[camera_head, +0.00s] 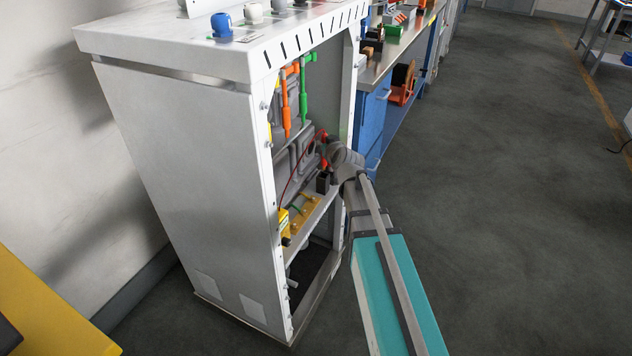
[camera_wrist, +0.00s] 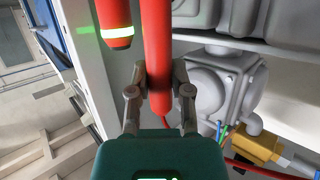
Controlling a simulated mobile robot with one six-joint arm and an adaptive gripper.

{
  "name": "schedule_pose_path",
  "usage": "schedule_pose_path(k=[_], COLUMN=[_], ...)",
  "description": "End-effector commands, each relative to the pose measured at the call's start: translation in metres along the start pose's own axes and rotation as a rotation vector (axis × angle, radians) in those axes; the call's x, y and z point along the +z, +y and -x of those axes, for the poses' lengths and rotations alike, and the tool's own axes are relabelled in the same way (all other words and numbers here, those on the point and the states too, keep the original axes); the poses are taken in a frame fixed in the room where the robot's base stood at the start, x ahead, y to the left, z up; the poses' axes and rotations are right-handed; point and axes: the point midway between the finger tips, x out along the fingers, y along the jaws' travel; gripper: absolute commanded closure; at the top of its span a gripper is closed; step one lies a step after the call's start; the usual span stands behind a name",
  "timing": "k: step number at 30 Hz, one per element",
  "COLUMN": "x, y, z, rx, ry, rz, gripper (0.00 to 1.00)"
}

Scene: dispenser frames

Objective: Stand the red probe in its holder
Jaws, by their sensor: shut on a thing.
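The red probe (camera_wrist: 157,40) is between the two fingers of my gripper (camera_wrist: 158,88), which is shut on it near its cable end. In the head view, the probe (camera_head: 323,150) shows as a small red piece beside my gripper (camera_head: 332,152) at the cabinet's open front. A red cable (camera_head: 292,172) arcs from it down to the left. A small black block (camera_head: 322,182), possibly the holder, is just below the probe on the shelf. The probe's lower tip is out of the wrist view, and I cannot tell whether it touches the block.
Orange (camera_head: 286,105) and green (camera_head: 304,92) tools hang inside the grey cabinet (camera_head: 185,160). A yellow device (camera_head: 283,224) sits at its front edge. A red piece with a glowing band (camera_wrist: 118,25) is close beside the probe. Open floor (camera_head: 500,190) lies to the right.

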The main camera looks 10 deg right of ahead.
Motion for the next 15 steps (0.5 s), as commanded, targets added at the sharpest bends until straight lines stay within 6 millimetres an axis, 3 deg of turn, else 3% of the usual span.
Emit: schedule_pose_path(k=[15], x=[-0.0021], y=[-0.0084], z=[-0.0006], rx=[-0.012], ry=[0.000], rz=[0.004], gripper=[1.00])
